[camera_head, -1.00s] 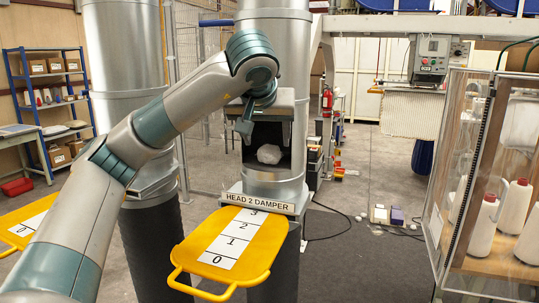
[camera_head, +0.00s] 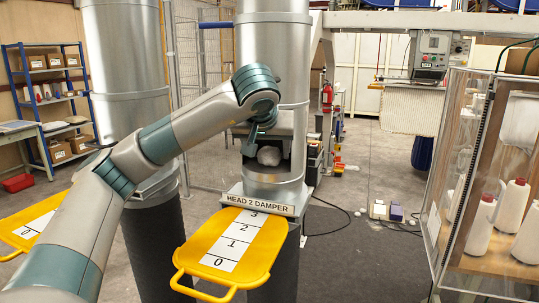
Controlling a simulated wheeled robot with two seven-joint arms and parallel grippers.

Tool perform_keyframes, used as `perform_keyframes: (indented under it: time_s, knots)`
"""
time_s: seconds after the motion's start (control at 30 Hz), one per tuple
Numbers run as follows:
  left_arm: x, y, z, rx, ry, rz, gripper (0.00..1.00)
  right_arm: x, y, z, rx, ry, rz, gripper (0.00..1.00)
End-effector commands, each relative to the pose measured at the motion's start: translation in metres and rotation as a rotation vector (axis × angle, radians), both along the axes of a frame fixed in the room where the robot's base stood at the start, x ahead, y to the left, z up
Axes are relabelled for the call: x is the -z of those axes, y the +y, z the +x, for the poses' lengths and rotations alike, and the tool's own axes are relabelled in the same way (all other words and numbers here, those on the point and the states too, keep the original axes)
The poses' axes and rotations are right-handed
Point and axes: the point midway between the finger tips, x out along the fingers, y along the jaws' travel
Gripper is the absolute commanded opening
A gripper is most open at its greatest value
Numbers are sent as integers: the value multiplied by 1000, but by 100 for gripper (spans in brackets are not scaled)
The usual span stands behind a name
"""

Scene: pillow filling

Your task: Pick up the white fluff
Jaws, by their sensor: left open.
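The white fluff (camera_head: 269,156) is a small rounded clump inside the dark opening of the metal cylinder (camera_head: 271,185) labelled "HEAD 2 DAMPER". My left arm reaches in from the left, and its left gripper (camera_head: 250,147) points down at the mouth of the opening, just left of the fluff. The gripper is open, and its fingers are small and partly merged with the dark background. It appears apart from the fluff, and part of the fluff's upper edge is hard to make out. My right gripper is not in view.
A yellow damper handle plate (camera_head: 265,262) numbered 0 to 3 juts out below the opening. A second metal cylinder (camera_head: 126,60) stands to the left. Small boxes (camera_head: 396,213) lie on the floor.

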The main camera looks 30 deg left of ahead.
Motion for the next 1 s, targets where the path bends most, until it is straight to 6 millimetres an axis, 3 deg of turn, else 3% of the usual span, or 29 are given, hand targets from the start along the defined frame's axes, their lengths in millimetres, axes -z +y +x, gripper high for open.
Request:
perform_keyframes:
  time_s: [0.03,0.23,0.8,0.87,1.0]
  knots:
    - [1,2,3,-1,5,0,61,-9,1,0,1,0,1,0]
    - [18,10,17,-2,3,-1,61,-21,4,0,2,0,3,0]
    - [24,11,21,0,0,0,61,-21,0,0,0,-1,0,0]
    - [24,11,21,0,0,0,51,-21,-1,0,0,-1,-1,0]
    - [24,11,21,0,0,0,18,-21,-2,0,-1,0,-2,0]
